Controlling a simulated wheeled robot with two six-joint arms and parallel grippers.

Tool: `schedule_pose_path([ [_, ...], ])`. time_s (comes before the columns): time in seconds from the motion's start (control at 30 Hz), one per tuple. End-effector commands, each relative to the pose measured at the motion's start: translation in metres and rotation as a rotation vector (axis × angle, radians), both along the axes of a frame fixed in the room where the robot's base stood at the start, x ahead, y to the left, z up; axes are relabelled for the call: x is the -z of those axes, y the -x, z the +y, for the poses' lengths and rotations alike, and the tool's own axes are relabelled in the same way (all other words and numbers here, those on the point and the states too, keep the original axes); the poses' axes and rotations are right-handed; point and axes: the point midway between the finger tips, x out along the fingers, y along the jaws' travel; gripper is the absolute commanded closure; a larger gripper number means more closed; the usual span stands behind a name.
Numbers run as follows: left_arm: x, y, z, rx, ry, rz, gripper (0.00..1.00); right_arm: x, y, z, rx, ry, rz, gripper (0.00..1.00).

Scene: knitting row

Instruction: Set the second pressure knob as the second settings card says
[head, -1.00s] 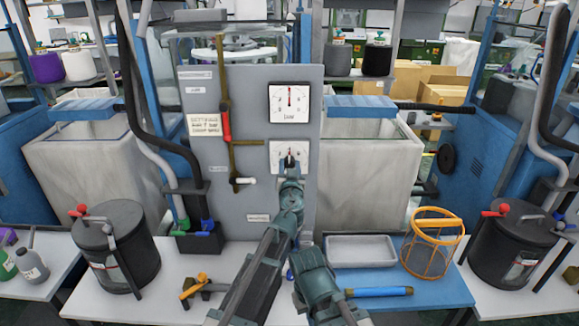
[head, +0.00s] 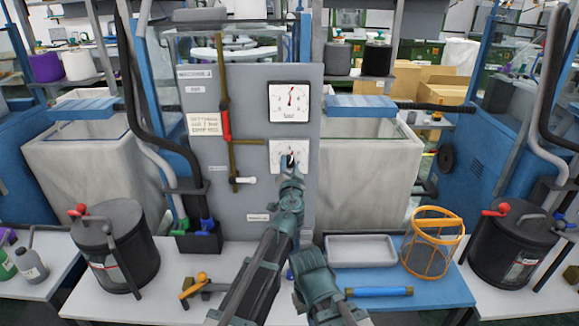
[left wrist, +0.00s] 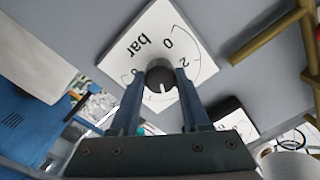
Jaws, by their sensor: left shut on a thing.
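A round dark knob (left wrist: 160,76) with a pale pointer mark sits on a white dial plate (left wrist: 146,40) printed with "bar", 0 and 2. My left gripper (left wrist: 161,88) is shut on this knob, one finger on each side. In the head view, the same dial plate (head: 279,149) is on the grey panel, and the gripper (head: 291,163) hides part of it.
A shallow tray (head: 361,249), orange basket (head: 432,243) and two dark pots (head: 115,250) (head: 512,243) stand in front.

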Motion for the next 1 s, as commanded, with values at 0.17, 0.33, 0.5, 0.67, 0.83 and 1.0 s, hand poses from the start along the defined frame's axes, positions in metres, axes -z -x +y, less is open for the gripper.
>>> schedule_pose_path([
  [0.17,0.0007,0.0005,-0.0001,0.001,-0.168,0.0,1.0,0.0016,0.0,0.0,0.0,0.0,0.0,1.0],
  [0.33,0.0009,0.0005,-0.0002,0.001,-0.33,0.0,1.0,0.0026,0.0,0.0001,0.0,0.0,0.0,1.0],
  [0.5,0.0012,0.0006,-0.0001,0.0,-0.49,0.0,1.0,0.0034,0.0,0.0,0.0,0.0,0.0,1.0],
  [0.67,0.0014,0.0006,0.0,0.0,-0.64,0.0,1.0,0.0041,0.0,0.0,0.0,0.0,0.0,1.0],
  [0.83,0.0015,0.0008,0.0,0.001,-0.784,0.001,1.0,0.0045,0.0,0.0,0.0,0.0,0.0,1.0],
  [1.0,0.0017,0.0008,0.0,0.001,-0.904,0.0,1.0,0.0049,0.0,0.0,0.0,0.0,0.0,1.0],
])
